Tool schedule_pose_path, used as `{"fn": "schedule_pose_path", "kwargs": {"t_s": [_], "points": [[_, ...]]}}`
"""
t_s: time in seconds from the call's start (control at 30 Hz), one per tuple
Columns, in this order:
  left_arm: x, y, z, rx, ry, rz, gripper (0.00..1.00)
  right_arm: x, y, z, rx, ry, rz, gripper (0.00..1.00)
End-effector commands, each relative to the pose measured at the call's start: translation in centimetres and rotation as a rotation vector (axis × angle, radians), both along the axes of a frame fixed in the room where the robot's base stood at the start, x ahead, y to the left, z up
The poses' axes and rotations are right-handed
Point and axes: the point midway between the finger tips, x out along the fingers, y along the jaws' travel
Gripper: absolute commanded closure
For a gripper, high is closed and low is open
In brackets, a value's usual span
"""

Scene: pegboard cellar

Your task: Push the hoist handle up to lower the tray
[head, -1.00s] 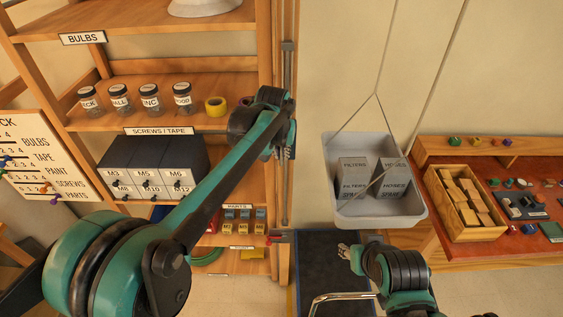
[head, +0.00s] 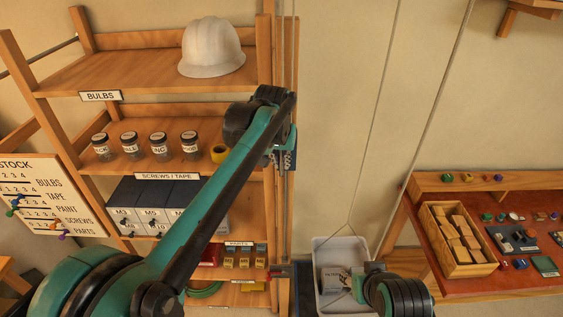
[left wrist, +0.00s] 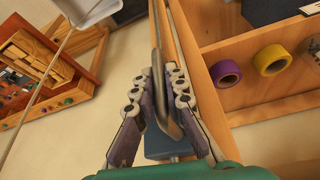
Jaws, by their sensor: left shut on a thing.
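My left gripper (head: 284,150) is at the upright rail beside the shelf. In the left wrist view its fingers (left wrist: 163,95) are closed around a grey metal bar, the hoist handle (left wrist: 165,110). The grey-white tray (head: 317,272) hangs from cords at the lower middle of the head view, with labelled cartons (head: 335,280) in it. Part of it shows at the top left of the left wrist view (left wrist: 88,10). My right gripper (head: 360,282) is in front of the tray's right side; its fingers are not clear, and whether it touches the tray cannot be told.
The wooden shelf (head: 150,76) at left holds a white hard hat (head: 212,50), jars and drawers. A yellow tape roll (left wrist: 271,60) and a purple one (left wrist: 226,73) sit near my left gripper. A workbench (head: 440,185) with a box of blocks stands at right.

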Motion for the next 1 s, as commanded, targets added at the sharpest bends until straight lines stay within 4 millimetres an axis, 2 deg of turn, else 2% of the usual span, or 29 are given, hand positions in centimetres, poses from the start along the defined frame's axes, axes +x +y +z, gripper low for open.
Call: {"fn": "schedule_pose_path", "kwargs": {"t_s": [0.13,0.17,0.23,0.53,0.67,1.0], "points": [[0.2,0.0,0.3,-0.001,-0.008,0.000,1.00,0.0,0.0,0.1,0.000,0.000,0.000,0.60],[0.2,0.0,0.3,-0.001,-0.008,0.000,0.86,0.0,0.0,0.1,0.000,0.000,0.000,0.60],[0.2,0.0,0.3,0.000,-0.007,0.000,0.68,0.0,0.0,0.1,0.000,0.000,0.000,0.60],[0.1,0.0,0.2,-0.001,-0.004,0.000,0.68,0.0,0.0,0.0,0.000,0.000,0.000,0.60],[-0.3,0.1,1.0,-0.001,-0.003,0.000,0.68,0.0,0.0,0.0,0.000,0.000,0.000,0.60],[-3.0,0.6,7.5,0.000,-0.004,0.000,0.68,0.0,0.0,0.0,0.000,0.000,0.000,0.60]]}}
